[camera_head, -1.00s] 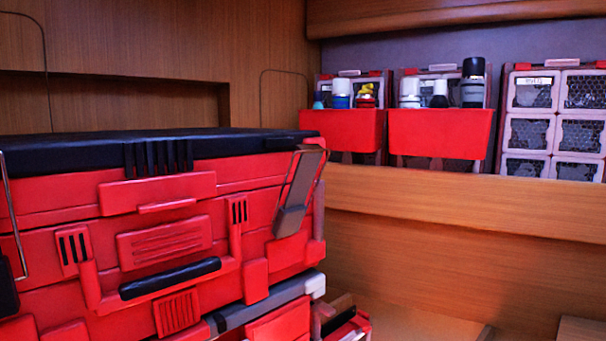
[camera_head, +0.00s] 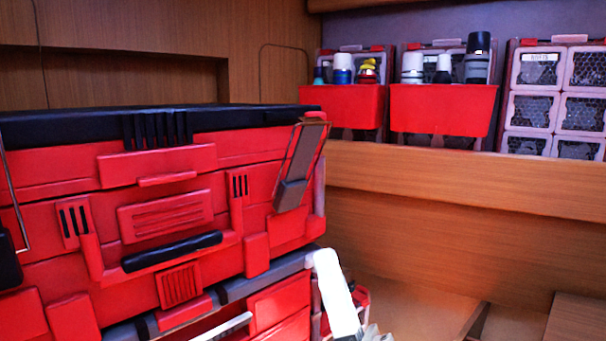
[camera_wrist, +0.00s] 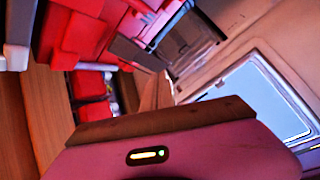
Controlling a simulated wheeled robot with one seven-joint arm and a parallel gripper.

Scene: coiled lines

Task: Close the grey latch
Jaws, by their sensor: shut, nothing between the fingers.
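The grey latch (camera_head: 291,194) is on the right part of the red toolbox's front (camera_head: 165,232). Its thin wire loop runs up to the black lid's right corner, and the latch hangs slanted; whether it stands off the wall is unclear. A white part of my arm shows low in the head view.
A second latch with wire and a dark block (camera_head: 9,262) is at the far left of the toolbox. A wooden shelf (camera_head: 460,178) behind holds red bins (camera_head: 443,109) and clear-drawer cabinets (camera_head: 556,97). There is free space right of the toolbox.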

